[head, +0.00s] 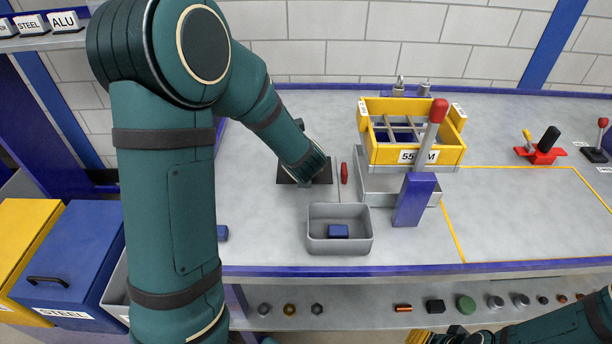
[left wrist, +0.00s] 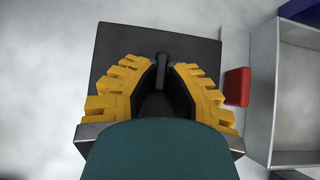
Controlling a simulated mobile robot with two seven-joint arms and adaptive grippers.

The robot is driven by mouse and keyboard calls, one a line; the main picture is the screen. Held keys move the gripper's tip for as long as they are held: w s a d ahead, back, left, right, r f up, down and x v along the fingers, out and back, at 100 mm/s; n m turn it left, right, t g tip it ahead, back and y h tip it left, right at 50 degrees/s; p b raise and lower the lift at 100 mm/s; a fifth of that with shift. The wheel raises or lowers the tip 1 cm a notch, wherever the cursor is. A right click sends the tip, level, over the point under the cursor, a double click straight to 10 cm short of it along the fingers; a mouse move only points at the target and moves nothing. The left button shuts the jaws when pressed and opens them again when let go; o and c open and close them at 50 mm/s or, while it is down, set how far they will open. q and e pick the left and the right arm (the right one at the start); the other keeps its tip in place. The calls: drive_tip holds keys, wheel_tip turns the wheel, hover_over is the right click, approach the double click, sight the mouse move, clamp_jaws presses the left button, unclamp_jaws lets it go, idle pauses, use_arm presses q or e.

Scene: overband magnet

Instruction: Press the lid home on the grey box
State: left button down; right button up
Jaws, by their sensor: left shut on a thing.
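The grey box (head: 339,247) stands open near the front edge of the bench, with a blue block (head: 338,231) inside. A dark square plate, seemingly the lid (head: 287,177), is behind and to the left of the box, apart from it. My left gripper (left wrist: 163,85) points down over the plate, its yellow fingers shut on the black upright handle (left wrist: 162,68) at its middle. I cannot tell whether the plate touches the bench. My right gripper (head: 440,336) shows only partly at the bottom edge, and its fingers are unclear.
A red piece (head: 344,173) lies just right of the plate. A yellow frame (head: 385,157) on a grey base and a red-knobbed lever (head: 438,112) on a blue block stand right of the box. The bench left of the box is mostly clear.

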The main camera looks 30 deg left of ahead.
use_arm(q)
drive_tip(key=shift+r+p, duration=0.85)
drive_tip(key=shift+r, duration=0.35)
